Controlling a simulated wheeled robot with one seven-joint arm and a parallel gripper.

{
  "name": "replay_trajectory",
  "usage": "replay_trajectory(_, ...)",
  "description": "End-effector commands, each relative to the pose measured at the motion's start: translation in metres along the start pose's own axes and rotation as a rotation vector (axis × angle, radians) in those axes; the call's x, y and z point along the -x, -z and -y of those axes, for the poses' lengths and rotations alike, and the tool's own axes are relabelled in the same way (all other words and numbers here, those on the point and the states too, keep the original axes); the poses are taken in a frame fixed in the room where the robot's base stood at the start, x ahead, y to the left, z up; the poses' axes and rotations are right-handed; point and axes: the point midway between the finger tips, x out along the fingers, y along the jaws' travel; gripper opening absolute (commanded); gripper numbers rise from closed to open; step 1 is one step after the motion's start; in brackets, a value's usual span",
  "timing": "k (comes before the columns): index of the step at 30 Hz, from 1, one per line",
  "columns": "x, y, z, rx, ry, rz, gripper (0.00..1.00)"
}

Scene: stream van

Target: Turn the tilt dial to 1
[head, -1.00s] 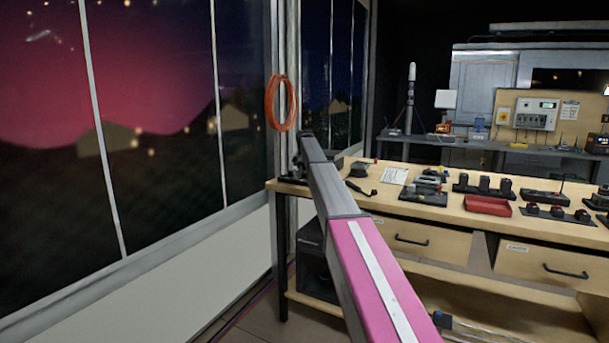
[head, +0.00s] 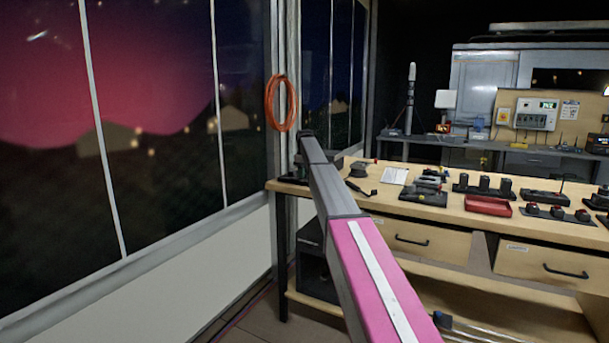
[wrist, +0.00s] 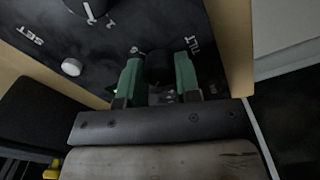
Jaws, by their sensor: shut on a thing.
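In the wrist view, the tilt dial (wrist: 158,64) is a dark round knob on a black panel (wrist: 110,42), beside the white letters TILT. My gripper (wrist: 158,78) has its two green fingers on either side of this knob and is shut on it. The dial's pointer and most of its scale are hidden or too dark to read. In the head view, my arm reaches to the bench's far left corner; the gripper and dial are hidden behind it.
On the panel are a second dial (wrist: 88,8) with white marks, and a white button (wrist: 71,68) near the letters SET. The wooden bench (head: 470,218) holds a red tray (head: 488,206) and several black devices. A window wall stands left; an orange cable coil (head: 281,103) hangs there.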

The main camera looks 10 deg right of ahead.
Motion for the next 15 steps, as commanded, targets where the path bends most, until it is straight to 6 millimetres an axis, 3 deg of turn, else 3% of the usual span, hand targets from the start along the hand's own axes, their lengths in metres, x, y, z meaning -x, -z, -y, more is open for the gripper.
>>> replay_trajectory(15, 0.0004, 0.0001, -0.0001, 0.324, 0.0, 0.0, 0.07)
